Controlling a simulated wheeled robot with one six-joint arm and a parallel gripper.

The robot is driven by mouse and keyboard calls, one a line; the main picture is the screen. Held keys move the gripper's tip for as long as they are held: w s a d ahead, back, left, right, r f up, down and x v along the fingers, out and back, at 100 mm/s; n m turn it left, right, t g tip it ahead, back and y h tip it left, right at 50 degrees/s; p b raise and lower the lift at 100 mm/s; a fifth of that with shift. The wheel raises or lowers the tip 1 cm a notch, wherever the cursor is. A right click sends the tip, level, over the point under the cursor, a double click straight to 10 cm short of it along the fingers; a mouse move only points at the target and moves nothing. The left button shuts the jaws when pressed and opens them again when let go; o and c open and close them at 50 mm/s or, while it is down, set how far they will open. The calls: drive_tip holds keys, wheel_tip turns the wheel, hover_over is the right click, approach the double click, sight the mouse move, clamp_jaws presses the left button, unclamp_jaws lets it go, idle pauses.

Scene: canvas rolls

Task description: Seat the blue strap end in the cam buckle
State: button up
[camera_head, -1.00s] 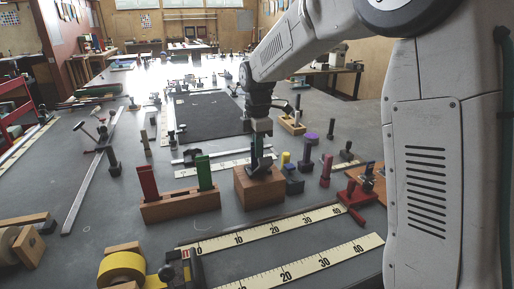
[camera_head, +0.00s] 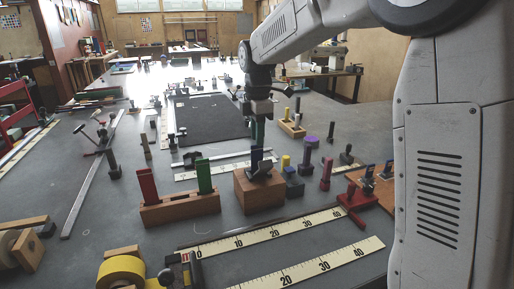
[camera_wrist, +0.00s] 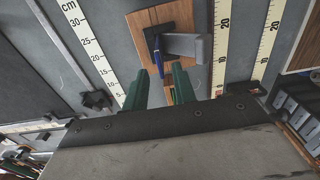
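The blue strap end (camera_head: 257,155) stands upright at the cam buckle (camera_head: 261,167) on top of a wooden block (camera_head: 259,195). In the wrist view the blue strap (camera_wrist: 159,64) rises next to the grey buckle lever (camera_wrist: 187,47), over the block (camera_wrist: 138,22). How deep the strap sits in the buckle I cannot tell. My gripper (camera_head: 257,140) is above the strap.
Left of the block is a wooden holder (camera_head: 180,210) with a red (camera_head: 147,184) and a green strap (camera_head: 204,175). To the right stand a maroon post (camera_head: 326,170) and a red clamp (camera_head: 352,203). Measuring strips (camera_head: 270,229) lie in front.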

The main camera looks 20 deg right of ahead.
wheel_tip(320, 180, up, 6)
drive_tip(key=shift+f, duration=0.1)
drive_tip(key=s+d+r+m, duration=0.2)
drive_tip(key=s+m, duration=0.6)
drive_tip(key=s, duration=0.9)
drive_tip(key=s+f+m, duration=0.4)
drive_tip(key=s+m, duration=0.1)
drive_tip(key=s, duration=0.4)
drive_tip(key=s+d+f+m+t, duration=0.1)
drive_tip(key=s+f+m, duration=0.3)
drive_tip(key=s, duration=0.6)
drive_tip(key=shift+f+m, duration=0.35)
drive_tip(key=shift+m, duration=0.15)
